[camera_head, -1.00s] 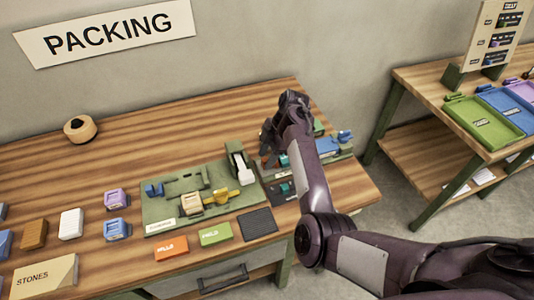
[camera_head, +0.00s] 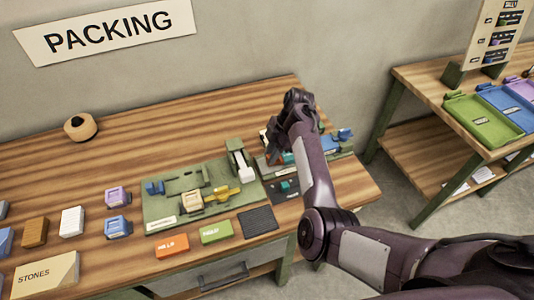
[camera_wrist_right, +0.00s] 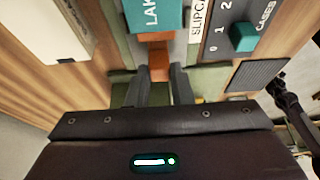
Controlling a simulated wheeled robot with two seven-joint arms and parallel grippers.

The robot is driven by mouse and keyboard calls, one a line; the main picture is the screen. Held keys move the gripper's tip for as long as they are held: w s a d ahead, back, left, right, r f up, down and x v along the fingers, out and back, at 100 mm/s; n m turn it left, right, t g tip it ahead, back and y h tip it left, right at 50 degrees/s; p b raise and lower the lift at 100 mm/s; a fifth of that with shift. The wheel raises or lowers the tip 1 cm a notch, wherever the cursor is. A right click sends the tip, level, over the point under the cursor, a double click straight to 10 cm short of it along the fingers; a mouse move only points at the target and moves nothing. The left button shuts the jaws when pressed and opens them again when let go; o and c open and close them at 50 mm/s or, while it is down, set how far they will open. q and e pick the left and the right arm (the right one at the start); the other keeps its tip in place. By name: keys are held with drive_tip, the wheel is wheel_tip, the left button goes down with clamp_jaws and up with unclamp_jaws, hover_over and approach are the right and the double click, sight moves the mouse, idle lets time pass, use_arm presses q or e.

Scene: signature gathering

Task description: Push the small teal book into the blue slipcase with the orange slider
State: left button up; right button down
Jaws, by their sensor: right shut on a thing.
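My right gripper (camera_wrist_right: 156,88) reaches over the station at the right of the packing table. It is shut on the orange slider (camera_wrist_right: 158,62), whose block shows between and just beyond the fingertips in the wrist view. The teal book (camera_wrist_right: 152,16), with part of a label reading "LAK", lies just beyond the slider in the same channel. I cannot tell whether slider and book touch. In the head view my right arm covers most of the station. A blue part (camera_head: 329,143), probably the slipcase, shows beside the arm. My left gripper is not in view.
A panel with a teal knob (camera_wrist_right: 243,37) and the word CASES lies beside the channel. A green board (camera_head: 160,208) with yellow and white fittings stands left of the station. Orange (camera_head: 172,246) and green (camera_head: 216,232) labelled blocks lie in front. The table's back left is mostly clear.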

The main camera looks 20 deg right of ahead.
drive_tip(key=d, duration=0.2)
drive_tip(key=shift+d, duration=0.4)
drive_tip(key=c, duration=1.3)
unclamp_jaws()
drive_tip(key=shift+a, duration=0.1)
drive_tip(key=shift+r, duration=0.1)
drive_tip(key=b+v, duration=0.2)
drive_tip(key=v, duration=0.5)
drive_tip(key=shift+d+r, duration=0.25)
drive_tip(key=shift+r, duration=0.05)
